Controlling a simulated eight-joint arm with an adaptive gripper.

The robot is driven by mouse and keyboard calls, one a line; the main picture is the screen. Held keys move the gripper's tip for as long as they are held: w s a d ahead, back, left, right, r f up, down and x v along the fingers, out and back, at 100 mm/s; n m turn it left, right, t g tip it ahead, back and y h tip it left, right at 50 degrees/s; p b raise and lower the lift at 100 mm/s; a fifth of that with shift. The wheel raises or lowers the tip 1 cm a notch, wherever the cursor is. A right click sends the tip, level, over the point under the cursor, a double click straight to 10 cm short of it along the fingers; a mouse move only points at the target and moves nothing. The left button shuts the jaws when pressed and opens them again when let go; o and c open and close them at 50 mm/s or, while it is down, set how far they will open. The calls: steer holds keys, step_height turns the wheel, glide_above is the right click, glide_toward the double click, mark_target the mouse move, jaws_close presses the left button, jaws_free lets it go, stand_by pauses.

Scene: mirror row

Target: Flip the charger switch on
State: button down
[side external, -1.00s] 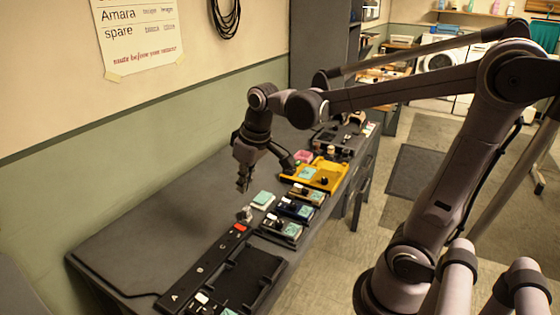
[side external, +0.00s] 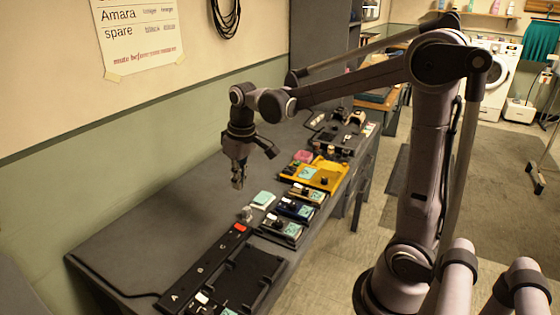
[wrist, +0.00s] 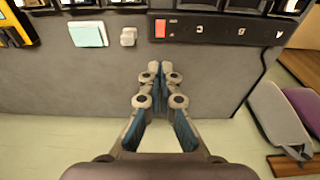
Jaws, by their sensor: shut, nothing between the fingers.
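The charger is a long black strip (side external: 207,267) with white letters along it, lying on the grey bench; it also shows at the top of the wrist view (wrist: 225,30). Its red switch (side external: 240,227) is at the strip's far end, and in the wrist view the switch (wrist: 160,28) is at the strip's left end. Whether the switch is on or off cannot be told. My gripper (side external: 237,186) is shut and empty, pointing down above the bench. In the wrist view its fingertips (wrist: 160,68) are together, below the red switch in the picture and apart from it.
A small light grey knob-like object (side external: 247,213) and a pale green pad (side external: 263,199) lie close to the switch. A black tray (side external: 250,277) lies beside the strip. Several pedal-like boxes and a yellow unit (side external: 318,173) stand farther along. The wall side is bare.

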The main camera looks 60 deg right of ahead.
mark_target(237, 225)
steer(key=f, duration=0.4)
steer(key=w+f, duration=0.1)
steer(key=f, duration=0.4)
steer(key=w+f, duration=0.1)
steer(key=f, duration=0.3)
steer(key=shift+f, duration=0.25)
steer(key=shift+w+f+g, duration=0.2)
steer(key=shift+f+g, duration=0.1)
steer(key=shift+g, duration=0.1)
steer(key=shift+s, duration=0.25)
steer(key=shift+s+r, duration=0.2)
steer(key=shift+s, duration=0.45)
steer(key=shift+r, duration=0.1)
